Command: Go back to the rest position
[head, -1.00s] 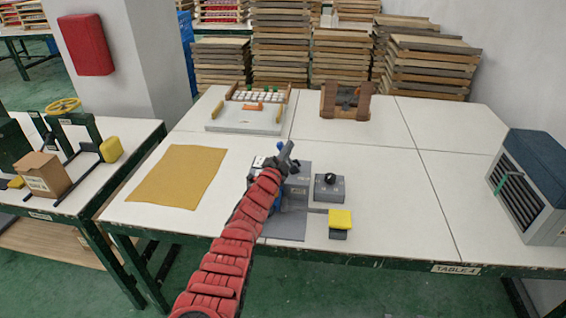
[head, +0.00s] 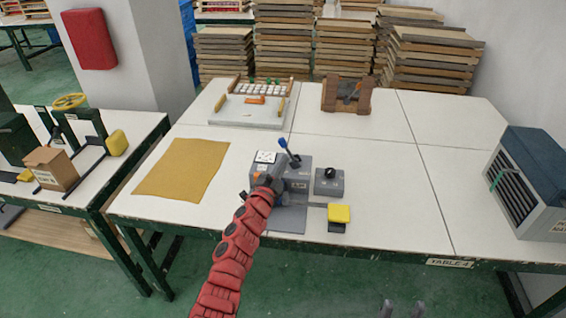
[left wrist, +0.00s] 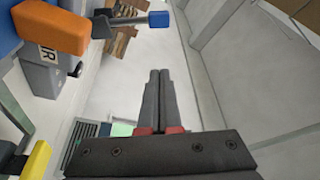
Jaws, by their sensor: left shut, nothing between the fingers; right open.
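My left gripper (head: 278,168) is shut and empty, above the grey machine (head: 297,180) on the table; its closed fingers (left wrist: 157,75) also show in the left wrist view. The machine has a lever with a blue knob (head: 283,143), just beyond the gripper tips; the blue knob (left wrist: 159,18) is apart from the fingers in the left wrist view. My red left arm hides part of the machine's left side. My right gripper (head: 403,308) shows only its two spread fingertips at the bottom edge, in front of the table.
A grey box with a black knob (head: 329,182) and a yellow-topped block (head: 339,214) stand right of the machine. A yellow cloth (head: 182,170) lies left. A tray (head: 248,113) and a wooden stand (head: 346,96) are behind. A blue-grey unit (head: 530,185) stands far right.

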